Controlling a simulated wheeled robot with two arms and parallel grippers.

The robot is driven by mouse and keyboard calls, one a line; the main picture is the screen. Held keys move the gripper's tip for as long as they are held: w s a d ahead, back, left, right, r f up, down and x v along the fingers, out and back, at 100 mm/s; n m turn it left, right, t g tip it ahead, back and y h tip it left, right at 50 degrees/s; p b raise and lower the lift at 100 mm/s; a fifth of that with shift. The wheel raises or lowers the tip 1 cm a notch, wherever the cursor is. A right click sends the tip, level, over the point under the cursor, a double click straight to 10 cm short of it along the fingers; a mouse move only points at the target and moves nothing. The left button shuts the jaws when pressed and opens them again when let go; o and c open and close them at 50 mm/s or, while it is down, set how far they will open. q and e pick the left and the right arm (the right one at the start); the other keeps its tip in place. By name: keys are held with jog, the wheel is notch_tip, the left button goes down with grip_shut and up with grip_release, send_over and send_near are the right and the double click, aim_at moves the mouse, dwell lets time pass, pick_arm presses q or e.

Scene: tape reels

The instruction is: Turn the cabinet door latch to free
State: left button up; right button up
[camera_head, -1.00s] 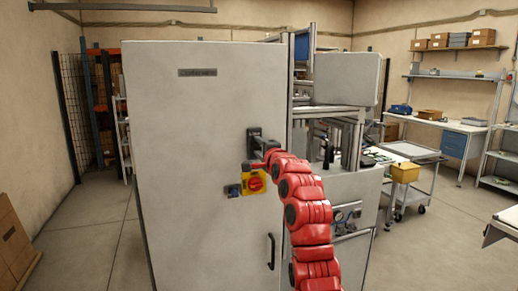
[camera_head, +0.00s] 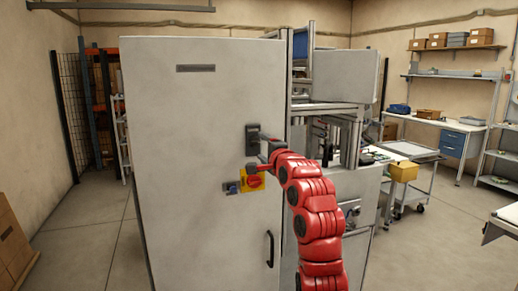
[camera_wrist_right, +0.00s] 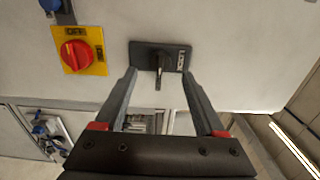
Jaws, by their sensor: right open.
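The cabinet door latch is a dark plate (camera_head: 252,136) on the right side of the grey cabinet door (camera_head: 195,110). The right wrist view shows the latch plate (camera_wrist_right: 172,54) with a short dark handle (camera_wrist_right: 158,76) sticking out toward the camera. White lettering sits at one end of the plate. My right gripper (camera_head: 260,160) is just in front of the door at the latch. In the wrist view its two fingers (camera_wrist_right: 159,76) are apart, one on each side of the handle, with gaps visible. Contact with the handle does not show. My left gripper is out of view.
A red and yellow rotary switch (camera_head: 254,181) is on the door below the latch, beside a blue part (camera_head: 231,187). A black door handle (camera_head: 270,249) is lower down. A machine frame (camera_head: 335,125) stands right of the cabinet.

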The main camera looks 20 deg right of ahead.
jog(key=s+b, duration=0.2)
jog(key=s, duration=1)
jog(key=shift+s+d+b, duration=0.2)
jog(key=shift+s+b, duration=0.1)
jog(key=shift+s, duration=0.1)
